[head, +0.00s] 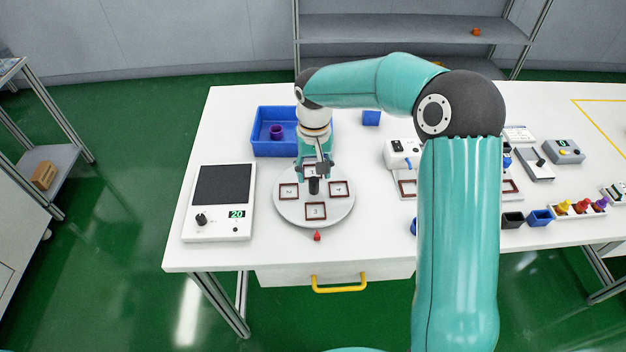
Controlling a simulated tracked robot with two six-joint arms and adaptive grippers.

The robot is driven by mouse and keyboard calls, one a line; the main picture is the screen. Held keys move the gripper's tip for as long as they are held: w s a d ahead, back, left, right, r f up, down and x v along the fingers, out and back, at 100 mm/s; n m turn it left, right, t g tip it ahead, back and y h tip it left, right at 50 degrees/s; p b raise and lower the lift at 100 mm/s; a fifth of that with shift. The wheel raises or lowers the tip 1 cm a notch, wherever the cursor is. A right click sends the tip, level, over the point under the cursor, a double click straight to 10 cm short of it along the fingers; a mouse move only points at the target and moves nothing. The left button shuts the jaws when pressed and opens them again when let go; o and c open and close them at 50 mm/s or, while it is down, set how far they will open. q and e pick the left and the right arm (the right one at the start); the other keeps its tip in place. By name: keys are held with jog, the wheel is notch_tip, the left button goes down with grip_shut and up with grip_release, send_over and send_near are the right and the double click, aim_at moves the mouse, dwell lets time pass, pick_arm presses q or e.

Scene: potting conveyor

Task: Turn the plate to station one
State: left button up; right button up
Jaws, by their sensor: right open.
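The round grey plate (337,208) lies on the white table. It bears red-framed squares around a black central knob (314,187). The square marked 3 (315,211) is at the front, facing a small red pointer (317,236) on the table. The square marked 2 (289,191) is at the left and the one marked 4 (338,189) at the right. The back square is mostly hidden by my right gripper (315,173), so its number cannot be read. That gripper points down, open, over the knob; contact cannot be told. My left gripper is out of view.
A blue bin (260,151) holding a purple pot (276,132) stands behind the plate. A white device reading 20 (237,214) is at the left. Small devices, cups and coloured plugs are at the right. The table's front left is clear.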

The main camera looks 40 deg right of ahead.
aim_at(314, 179)
jog(key=shift+f, duration=2.05)
jog(key=shift+c, duration=0.4)
grip_shut()
